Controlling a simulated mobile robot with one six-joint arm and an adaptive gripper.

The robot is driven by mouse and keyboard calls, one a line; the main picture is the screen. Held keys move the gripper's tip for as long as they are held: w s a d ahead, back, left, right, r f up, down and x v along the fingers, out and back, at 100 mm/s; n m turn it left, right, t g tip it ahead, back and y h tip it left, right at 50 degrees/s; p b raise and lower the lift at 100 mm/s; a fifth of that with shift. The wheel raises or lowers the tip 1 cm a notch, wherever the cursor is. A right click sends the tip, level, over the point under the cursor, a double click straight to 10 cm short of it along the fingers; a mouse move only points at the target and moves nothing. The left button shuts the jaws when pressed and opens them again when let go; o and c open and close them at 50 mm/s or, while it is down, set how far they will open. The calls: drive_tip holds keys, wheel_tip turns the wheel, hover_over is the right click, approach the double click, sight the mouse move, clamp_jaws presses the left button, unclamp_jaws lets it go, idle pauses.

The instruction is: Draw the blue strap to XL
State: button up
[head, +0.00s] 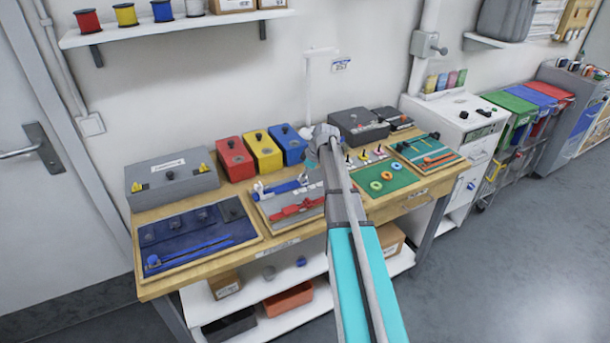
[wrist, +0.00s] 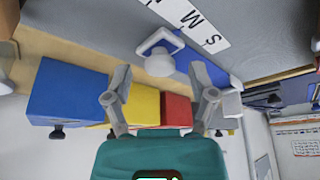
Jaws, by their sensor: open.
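The blue strap (head: 285,188) lies across the back of a grey board (head: 268,209) on the bench, with a red strap (head: 298,210) in front of it. In the wrist view the blue strap (wrist: 184,58) runs behind a white loop-shaped pull with a round knob (wrist: 159,64). A white scale (wrist: 196,20) beside it shows S and M; L and XL are not readable. My gripper (wrist: 160,76) is open, its fingertips on either side of the knob with gaps visible. Contact cannot be told. In the head view my arm hides most of the gripper.
Red (head: 235,159), yellow (head: 262,151) and blue (head: 288,145) boxes stand behind the board. A blue panel (head: 195,238) lies to the left and a green board with rings (head: 385,183) to the right. A grey box (head: 171,178) stands at the back left.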

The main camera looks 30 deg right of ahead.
clamp_jaws()
drive_tip(key=shift+d, duration=0.1)
drive_tip(key=shift+d, duration=1.7)
unclamp_jaws()
